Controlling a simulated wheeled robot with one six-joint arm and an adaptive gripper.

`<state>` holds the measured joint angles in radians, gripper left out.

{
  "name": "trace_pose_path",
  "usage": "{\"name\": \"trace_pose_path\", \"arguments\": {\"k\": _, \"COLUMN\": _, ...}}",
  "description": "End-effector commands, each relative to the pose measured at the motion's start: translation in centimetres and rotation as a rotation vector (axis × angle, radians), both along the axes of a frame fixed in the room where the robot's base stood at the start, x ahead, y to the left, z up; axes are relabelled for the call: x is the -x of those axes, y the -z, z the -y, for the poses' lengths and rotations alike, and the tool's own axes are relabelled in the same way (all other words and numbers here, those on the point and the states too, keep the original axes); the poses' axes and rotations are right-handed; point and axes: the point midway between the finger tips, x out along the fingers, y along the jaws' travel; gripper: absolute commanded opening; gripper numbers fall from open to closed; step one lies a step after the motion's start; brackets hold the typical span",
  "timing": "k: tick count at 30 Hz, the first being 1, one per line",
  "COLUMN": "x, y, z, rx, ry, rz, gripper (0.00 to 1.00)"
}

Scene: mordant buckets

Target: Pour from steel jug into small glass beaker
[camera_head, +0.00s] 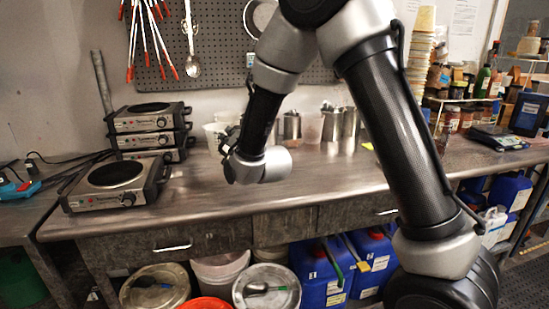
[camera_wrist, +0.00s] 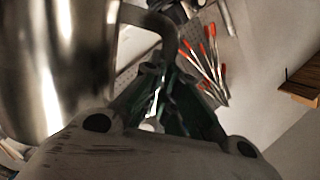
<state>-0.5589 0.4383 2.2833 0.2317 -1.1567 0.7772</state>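A steel jug (camera_wrist: 60,70) fills the left of the wrist view, very close to my gripper. Its curved handle (camera_wrist: 150,20) reaches to the tips of my gripper (camera_wrist: 172,78). Dark fingers overlap there, and I cannot tell whether they close on the handle. In the head view my gripper (camera_head: 228,141) is low over the back of the bench, beside pale containers, partly hidden by my wrist. Steel jugs (camera_head: 291,126) (camera_head: 348,122) stand on the bench to its right, partly behind my arm. I cannot clearly make out the small glass beaker.
Stacked hot plates (camera_head: 150,122) and a front hot plate (camera_head: 117,178) stand on the left of the bench (camera_head: 215,195). The bench front is clear. Red-tipped tools (camera_head: 145,40) hang on the pegboard (camera_head: 220,50). Bottles and stacked cups (camera_head: 422,60) stand right.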

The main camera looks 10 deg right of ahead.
Motion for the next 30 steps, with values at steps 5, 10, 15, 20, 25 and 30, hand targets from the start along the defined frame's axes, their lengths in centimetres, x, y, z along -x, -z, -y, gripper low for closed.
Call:
{"name": "trace_pose_path", "arguments": {"k": 5, "x": -0.05, "y": -0.27, "z": 0.04, "rx": -0.008, "ry": 0.000, "rz": 0.002, "gripper": 0.00}}
{"name": "trace_pose_path", "arguments": {"k": 10, "x": -0.06, "y": -0.34, "z": 0.08, "rx": -0.013, "ry": 0.000, "rz": 0.000, "gripper": 0.00}}
{"name": "trace_pose_path", "arguments": {"k": 15, "x": -0.08, "y": -0.42, "z": 0.11, "rx": -0.017, "ry": 0.000, "rz": -0.002, "gripper": 0.00}}
{"name": "trace_pose_path", "arguments": {"k": 20, "x": -0.10, "y": -0.50, "z": 0.15, "rx": -0.022, "ry": 0.000, "rz": -0.004, "gripper": 0.00}}
{"name": "trace_pose_path", "arguments": {"k": 25, "x": -0.12, "y": -0.59, "z": 0.19, "rx": -0.028, "ry": 0.000, "rz": -0.006, "gripper": 0.00}}
{"name": "trace_pose_path", "arguments": {"k": 30, "x": -0.13, "y": -0.66, "z": 0.24, "rx": -0.032, "ry": 0.000, "rz": -0.008, "gripper": 0.00}}
